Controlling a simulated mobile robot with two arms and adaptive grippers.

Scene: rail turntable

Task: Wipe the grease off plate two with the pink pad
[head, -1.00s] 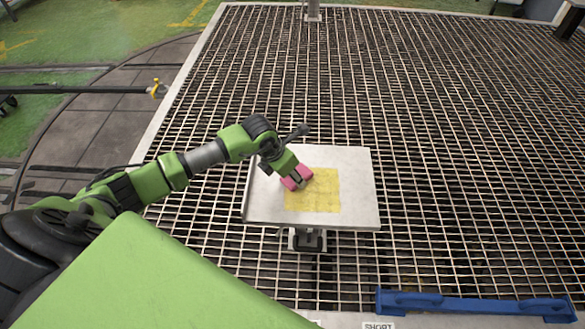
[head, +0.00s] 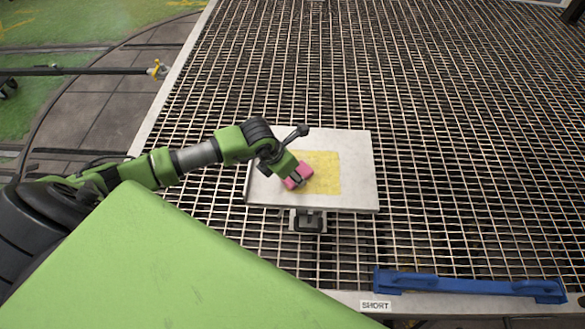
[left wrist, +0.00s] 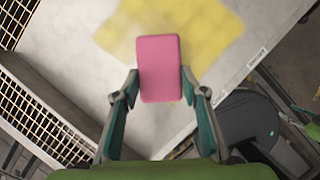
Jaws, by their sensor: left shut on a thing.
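The plate (head: 360,185) is a pale metal square on a short stand above the grating. A yellow grease patch (head: 325,172) covers much of its middle. In the head view my left gripper (head: 297,178) is at the left edge of this patch, shut on the pink pad (head: 303,170). In the left wrist view the pink pad (left wrist: 160,68) sits between both fingers, with its far part over the yellow grease (left wrist: 205,30). I cannot tell whether the pad touches the plate. The plate's number is not readable. My right gripper is not in view.
The metal grating (head: 450,120) spreads around the plate. A blue bar (head: 470,284) lies along the front edge at the right, near a label reading SHORT (head: 375,305). A dark rail with a yellow end (head: 157,69) is at the left.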

